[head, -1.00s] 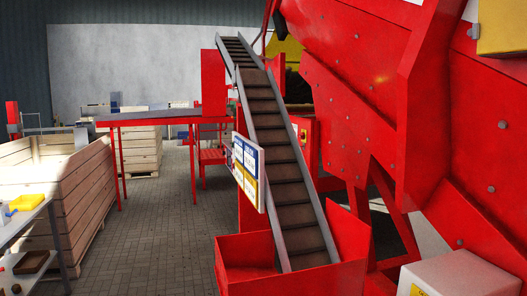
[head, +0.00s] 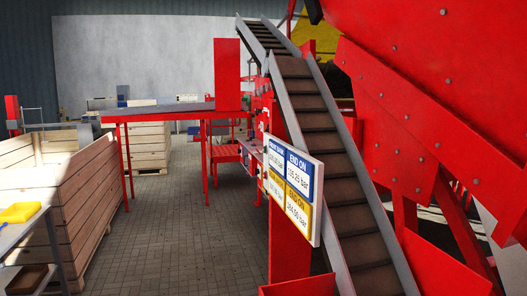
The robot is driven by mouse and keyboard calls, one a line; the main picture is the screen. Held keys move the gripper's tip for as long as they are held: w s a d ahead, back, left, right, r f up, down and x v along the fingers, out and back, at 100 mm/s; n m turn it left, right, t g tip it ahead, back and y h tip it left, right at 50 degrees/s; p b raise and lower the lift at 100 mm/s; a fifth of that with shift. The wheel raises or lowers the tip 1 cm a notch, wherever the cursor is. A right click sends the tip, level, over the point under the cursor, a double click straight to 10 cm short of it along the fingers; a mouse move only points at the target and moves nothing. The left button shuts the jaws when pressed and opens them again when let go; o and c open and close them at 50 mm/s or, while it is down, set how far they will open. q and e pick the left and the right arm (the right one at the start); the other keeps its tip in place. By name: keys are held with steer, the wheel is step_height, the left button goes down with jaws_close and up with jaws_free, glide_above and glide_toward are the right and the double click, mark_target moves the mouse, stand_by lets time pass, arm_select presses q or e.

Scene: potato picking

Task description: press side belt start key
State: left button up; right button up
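The side belt (head: 326,150) is a dark slatted conveyor with grey side rails, rising from the lower right to the upper middle of the head view. A display panel (head: 291,189) with blue and yellow fields stands on its left side and reads "END ON" with bar values. Behind the panel, a control box with small keys (head: 250,158) is partly visible on the red frame; I cannot tell which key is the start key. Neither of my grippers is in view.
Large red machinery (head: 400,110) fills the right side. A wooden crate (head: 75,205) and a table with a yellow tray (head: 20,212) stand at the left. A red-legged platform (head: 165,113) is farther back. The paved floor (head: 190,235) between is clear.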

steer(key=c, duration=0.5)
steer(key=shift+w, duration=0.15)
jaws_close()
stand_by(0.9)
